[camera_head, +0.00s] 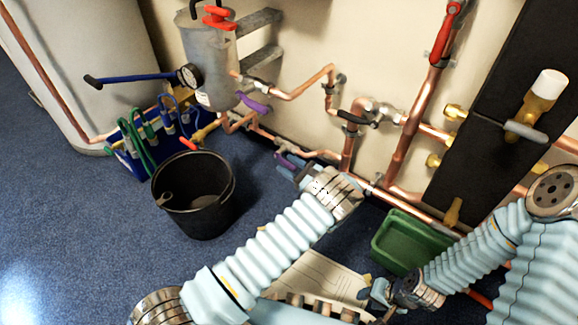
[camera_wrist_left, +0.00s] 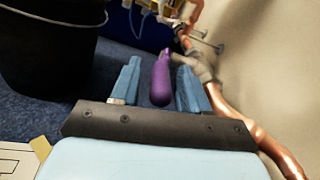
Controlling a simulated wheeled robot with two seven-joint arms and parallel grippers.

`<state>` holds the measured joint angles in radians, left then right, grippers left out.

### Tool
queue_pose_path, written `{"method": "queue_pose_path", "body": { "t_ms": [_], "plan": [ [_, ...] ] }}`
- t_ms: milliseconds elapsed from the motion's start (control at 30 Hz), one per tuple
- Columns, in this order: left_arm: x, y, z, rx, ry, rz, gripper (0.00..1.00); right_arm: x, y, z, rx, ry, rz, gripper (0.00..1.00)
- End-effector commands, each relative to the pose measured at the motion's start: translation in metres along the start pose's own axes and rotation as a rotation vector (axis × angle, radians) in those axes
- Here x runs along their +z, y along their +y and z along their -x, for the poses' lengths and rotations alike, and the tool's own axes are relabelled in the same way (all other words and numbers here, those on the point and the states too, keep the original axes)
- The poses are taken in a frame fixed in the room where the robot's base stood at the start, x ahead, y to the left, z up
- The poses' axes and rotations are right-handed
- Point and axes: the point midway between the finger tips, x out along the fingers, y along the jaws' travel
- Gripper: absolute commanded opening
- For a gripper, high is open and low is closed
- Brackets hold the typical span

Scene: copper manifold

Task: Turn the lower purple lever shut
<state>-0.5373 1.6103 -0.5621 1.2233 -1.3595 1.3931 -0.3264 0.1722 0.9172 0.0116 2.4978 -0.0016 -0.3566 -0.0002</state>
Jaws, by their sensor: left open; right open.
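The lower purple lever (camera_wrist_left: 161,80) stands between the two blue fingers of my left gripper (camera_wrist_left: 157,88) in the left wrist view, with a gap on each side. In the head view this lever (camera_head: 284,160) shows at the tip of my left gripper (camera_head: 292,166), low on the copper pipework, and is partly hidden by it. My left gripper is open around the lever. An upper purple lever (camera_head: 254,104) sits on the pipe above and to the left. My right gripper (camera_head: 376,297) is open near the bottom of the head view, away from the levers.
A black bucket (camera_head: 193,200) stands on the floor left of my left gripper; it also shows in the wrist view (camera_wrist_left: 45,50). A blue tool caddy (camera_head: 128,166) is behind it. A green tub (camera_head: 405,243) stands right of my left arm. Copper pipes (camera_head: 348,150) run along the wall.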

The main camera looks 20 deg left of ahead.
Motion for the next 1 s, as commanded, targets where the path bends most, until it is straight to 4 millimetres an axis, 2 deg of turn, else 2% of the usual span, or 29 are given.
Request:
{"method": "queue_pose_path", "body": {
  "t_ms": [300, 600, 1000],
  "plan": [
    [0.0, 0.0001, -0.0029, 0.0, 0.001, 0.0, 0.44, 0.0, 0.0001, -0.0001, 0.0, 0.0, 0.0, 0.43],
    [0.0, 0.0002, -0.0027, 0.001, 0.001, 0.0, 0.0, -0.0001, 0.0001, -0.0002, 0.0, 0.0, 0.0, 0.43],
    [-0.0016, 0.001, -0.0024, -0.001, -0.012, -0.001, 0.0, -0.0001, 0.0006, -0.0014, 0.0, 0.0, 0.0, 0.43]
  ]
}}
